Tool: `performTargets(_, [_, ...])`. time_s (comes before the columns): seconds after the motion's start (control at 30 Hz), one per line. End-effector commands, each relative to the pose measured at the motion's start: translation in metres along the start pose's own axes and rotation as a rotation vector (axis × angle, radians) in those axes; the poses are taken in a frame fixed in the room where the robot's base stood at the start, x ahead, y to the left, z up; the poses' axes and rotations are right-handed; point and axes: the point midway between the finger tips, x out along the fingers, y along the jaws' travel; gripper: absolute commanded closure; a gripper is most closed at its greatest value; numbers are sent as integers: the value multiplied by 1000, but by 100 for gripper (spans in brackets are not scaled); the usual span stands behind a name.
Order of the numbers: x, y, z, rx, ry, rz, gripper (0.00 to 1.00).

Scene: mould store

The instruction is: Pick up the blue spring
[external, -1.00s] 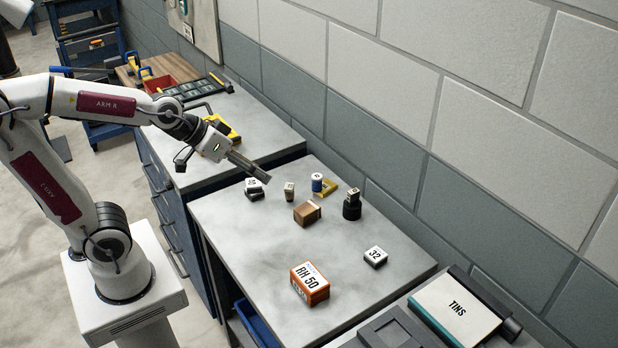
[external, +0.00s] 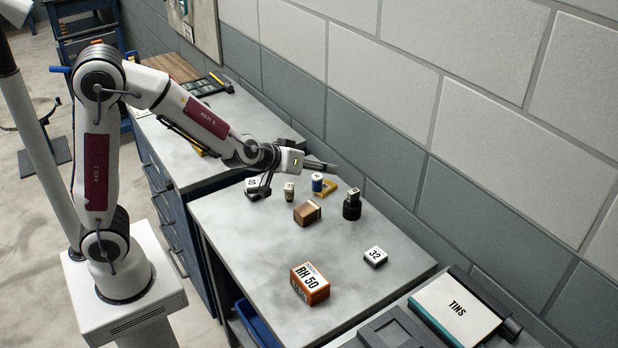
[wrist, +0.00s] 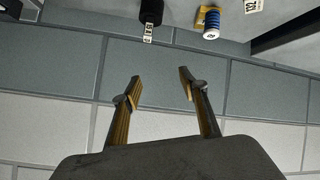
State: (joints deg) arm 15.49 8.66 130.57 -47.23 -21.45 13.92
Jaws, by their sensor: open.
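The blue spring (external: 317,183) is a small blue cylinder with a white labelled top. It stands upright at the back of the grey bench, beside a yellow piece (external: 328,188). In the wrist view the spring (wrist: 210,26) shows blue and white bands at the top, right of centre, with the yellow piece next to it. My gripper (external: 322,166) is above the back of the bench, close above the spring in the picture and apart from it. In the wrist view my gripper (wrist: 159,88) has its two fingers spread with nothing between them; the wall is behind them.
A black cylinder with a tagged top (external: 352,206), a small tagged block (external: 289,190) and a brown box (external: 307,213) stand near the spring. The wall (external: 365,140) rises behind the bench.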

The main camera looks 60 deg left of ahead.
Motion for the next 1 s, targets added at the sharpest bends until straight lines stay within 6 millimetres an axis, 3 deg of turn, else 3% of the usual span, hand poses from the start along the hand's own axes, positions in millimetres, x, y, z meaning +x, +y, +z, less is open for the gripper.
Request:
performTargets(0.2, [34,-17,11,-13,66,-110,57])
performTargets(0.5, [66,-51,31,3,163,-289,57])
performTargets(0.8, [78,-84,51,50,248,-458,57])
performTargets(1.0, [78,-93,56,66,270,-503,57])
